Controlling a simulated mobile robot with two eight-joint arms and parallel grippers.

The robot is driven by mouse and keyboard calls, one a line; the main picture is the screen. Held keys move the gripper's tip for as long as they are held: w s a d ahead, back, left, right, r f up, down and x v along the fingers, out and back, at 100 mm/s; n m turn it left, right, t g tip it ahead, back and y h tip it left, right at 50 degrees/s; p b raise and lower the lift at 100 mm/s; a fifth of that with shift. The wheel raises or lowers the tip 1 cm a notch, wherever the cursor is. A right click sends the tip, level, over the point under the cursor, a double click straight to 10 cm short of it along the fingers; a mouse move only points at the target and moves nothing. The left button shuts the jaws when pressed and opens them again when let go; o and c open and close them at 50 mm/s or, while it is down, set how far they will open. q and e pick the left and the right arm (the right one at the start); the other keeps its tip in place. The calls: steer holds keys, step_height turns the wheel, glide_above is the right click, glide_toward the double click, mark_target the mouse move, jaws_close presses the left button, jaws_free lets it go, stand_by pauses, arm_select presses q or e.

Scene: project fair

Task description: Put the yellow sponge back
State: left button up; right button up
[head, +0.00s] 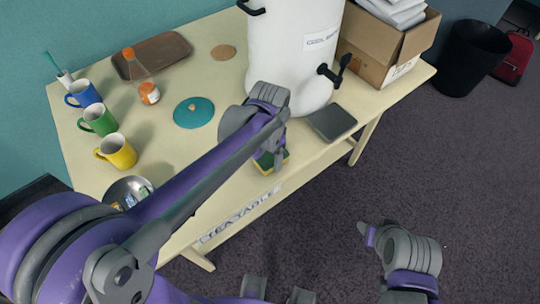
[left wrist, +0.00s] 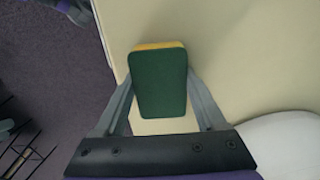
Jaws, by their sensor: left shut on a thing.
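The yellow sponge (head: 265,167) has a green scouring face and a yellow body. My left gripper (head: 270,150) is shut on it near the front edge of the tea table (head: 215,176). In the left wrist view the sponge (left wrist: 160,86) sits between the two fingers, green face toward the camera, with a yellow strip at its far end. Whether it touches the tabletop is not clear. My right gripper (head: 368,235) is over the floor, away from the table; its jaw opening cannot be made out.
A dark grey flat tray (head: 332,121) lies right of my left gripper, beside the white urn (head: 300,55). A cardboard box (head: 375,40) is at back right.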

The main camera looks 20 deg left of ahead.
mark_target(270, 156)
arm_select(q)
steer(key=shift+f, duration=0.2)
steer(key=o, duration=1.4)
step_height(270, 156, up, 12)
steer(key=s+a+f+n+t, duration=0.2)
steer(key=s+f, duration=0.1)
steer(key=s, duration=0.1)
steer(key=s+a+f+n+t, duration=0.1)
steer(key=s+a+f+n, duration=0.1)
steer(key=s+f+n, duration=0.1)
steer(key=s+a+f+n+t, duration=0.2)
steer(key=s+f, duration=0.2)
steer(key=s, duration=0.2)
steer(key=shift+a+f+n+t+p, duration=0.15)
steer(key=shift+f+n+t+p, duration=0.05)
steer(key=shift+n+t+p, duration=0.15)
